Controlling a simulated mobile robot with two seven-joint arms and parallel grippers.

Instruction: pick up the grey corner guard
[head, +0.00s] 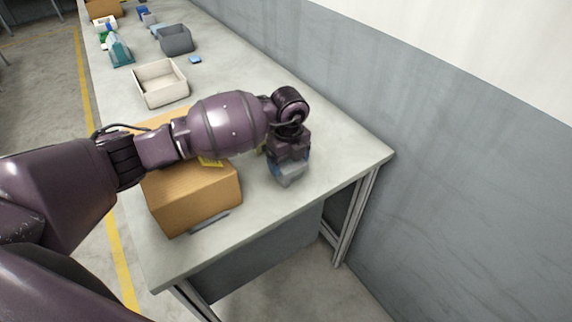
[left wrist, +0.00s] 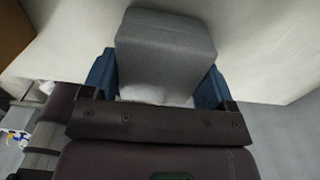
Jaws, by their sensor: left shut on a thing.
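The grey corner guard (head: 290,174) is a small grey block at the right part of the table near its front edge. It also shows large in the left wrist view (left wrist: 165,55), with a blue finger on each side of it. My left gripper (head: 288,165) points down from above and is shut on the guard. I cannot tell whether the guard touches the table. Its top is hidden by the gripper in the head view. My right gripper is not in view.
A brown cardboard box (head: 190,198) stands just left of the gripper, under my left arm. A flat grey piece (head: 208,221) lies at its front. A cream bin (head: 160,83) and a dark grey bin (head: 175,39) stand farther back. A wall (head: 450,150) runs along the right.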

